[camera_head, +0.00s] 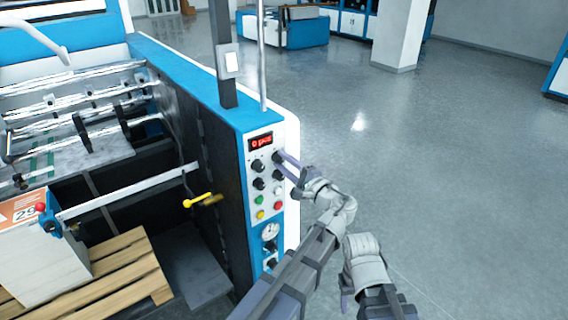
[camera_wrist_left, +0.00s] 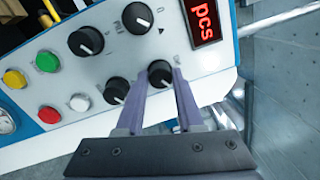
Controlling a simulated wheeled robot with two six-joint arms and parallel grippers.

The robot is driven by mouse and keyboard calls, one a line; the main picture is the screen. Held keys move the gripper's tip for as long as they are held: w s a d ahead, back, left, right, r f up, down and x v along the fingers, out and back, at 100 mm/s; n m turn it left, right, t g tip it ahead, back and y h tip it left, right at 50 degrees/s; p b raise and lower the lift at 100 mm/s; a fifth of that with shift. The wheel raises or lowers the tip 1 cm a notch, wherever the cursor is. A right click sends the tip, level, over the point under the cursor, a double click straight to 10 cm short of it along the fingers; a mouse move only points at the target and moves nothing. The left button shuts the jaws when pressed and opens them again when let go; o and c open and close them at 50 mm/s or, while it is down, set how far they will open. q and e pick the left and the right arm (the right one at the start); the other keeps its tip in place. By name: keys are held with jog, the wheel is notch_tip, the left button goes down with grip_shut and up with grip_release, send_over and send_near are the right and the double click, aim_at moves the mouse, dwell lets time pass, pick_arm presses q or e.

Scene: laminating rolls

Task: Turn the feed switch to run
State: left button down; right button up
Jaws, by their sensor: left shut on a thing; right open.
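The control panel (camera_head: 250,215) has several black knobs, coloured buttons and a red display (camera_head: 261,143). My left gripper (camera_head: 281,157) is at the upper right of the panel. In the left wrist view, my left gripper (camera_wrist_left: 160,80) is shut on a black knob (camera_wrist_left: 160,70), the upper one in the panel's right column. The knob sits between its two fingertips. Its label is hidden or too small to read, so I cannot tell whether it is the feed switch. My right gripper (camera_head: 346,296) is open and empty, low beside the panel, apart from it.
Another black knob (camera_wrist_left: 117,91) sits close beside the left finger. Green (camera_wrist_left: 48,61), white, red and yellow buttons are further along the panel. A yellow-handled lever (camera_head: 197,201) sticks out left of the panel. The floor (camera_head: 450,180) to the right is clear.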

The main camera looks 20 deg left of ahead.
pick_arm(q)
jog(key=shift+f, duration=0.1)
dwell(0.3)
jog(key=c, duration=0.6)
grip_release()
jog(key=shift+d, duration=0.15)
jog(key=shift+c, duration=0.2)
jog(key=shift+o, duration=0.5)
